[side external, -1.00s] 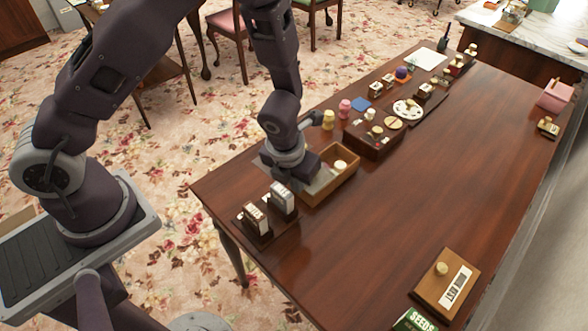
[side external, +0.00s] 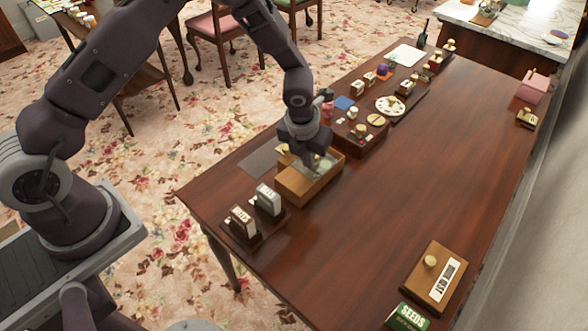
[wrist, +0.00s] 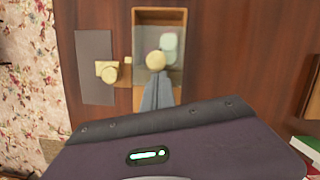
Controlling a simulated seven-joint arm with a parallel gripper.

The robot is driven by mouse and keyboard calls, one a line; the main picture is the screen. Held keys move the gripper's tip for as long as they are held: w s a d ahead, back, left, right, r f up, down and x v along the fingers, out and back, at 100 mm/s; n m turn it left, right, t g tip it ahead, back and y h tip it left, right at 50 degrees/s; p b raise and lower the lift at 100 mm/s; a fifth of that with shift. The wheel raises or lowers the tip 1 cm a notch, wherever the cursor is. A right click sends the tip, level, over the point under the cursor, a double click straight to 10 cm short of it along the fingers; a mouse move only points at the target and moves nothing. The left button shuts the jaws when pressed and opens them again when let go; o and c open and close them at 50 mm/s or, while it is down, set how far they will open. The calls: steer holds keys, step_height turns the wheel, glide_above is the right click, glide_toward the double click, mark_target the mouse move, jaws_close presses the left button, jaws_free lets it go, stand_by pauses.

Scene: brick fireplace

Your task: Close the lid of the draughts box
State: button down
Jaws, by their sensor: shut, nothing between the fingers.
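The wooden box (side external: 305,187), which I take to be the draughts box, stands open-topped near the table's far left edge. In the wrist view the box (wrist: 137,96) shows a round cream piece (wrist: 156,61) and a pale greenish patch in its opening. A flat grey panel (side external: 263,160) lies left of the box; it also shows in the wrist view (wrist: 92,55). A tan knob (wrist: 108,72) sits at the panel's right edge. My gripper (side external: 316,172) is shut and empty, pointing down over the box opening; whether it touches anything is unclear.
A holder with two pale blocks (side external: 256,212) stands near the box, at its front left. A darker tray (side external: 366,143) with small items stands behind it. A knobbed wooden slab with an unclear label (side external: 420,270) and a green SEEDS box (side external: 408,317) lie nearer. The table's middle is clear.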

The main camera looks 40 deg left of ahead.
steer(key=shift+w+r, duration=0.1)
steer(key=shift+w, duration=1.75)
steer(key=s, duration=0.2)
steer(key=s+d, duration=0.1)
steer(key=s, duration=0.1)
steer(key=shift+s+d, duration=0.1)
steer(key=shift+s, duration=0.15)
steer(key=s+a+r+n, duration=0.2)
steer(key=s+r+n, duration=0.15)
steer(key=r, duration=0.45)
steer(key=s+a+r+n+y, duration=0.1)
steer(key=s+a+r+n, duration=0.2)
steer(key=r, duration=0.4)
steer(key=s+r+n, duration=0.3)
steer(key=r+n, duration=0.2)
steer(key=r, duration=0.3)
steer(key=s+r+n+t+h, duration=0.1)
steer(key=s+r+n, duration=0.2)
steer(key=s+n, duration=0.7)
steer(key=s+a+r+n+t, duration=0.1)
steer(key=s+r+n, duration=0.3)
steer(key=s+n, duration=0.6)
steer(key=shift+a+n+t+h, duration=0.15)
steer(key=shift+n+t+h, duration=0.25)
steer(key=shift+n, duration=0.35)
steer(key=shift+w+r, duration=0.1)
steer(key=shift+r, duration=0.05)
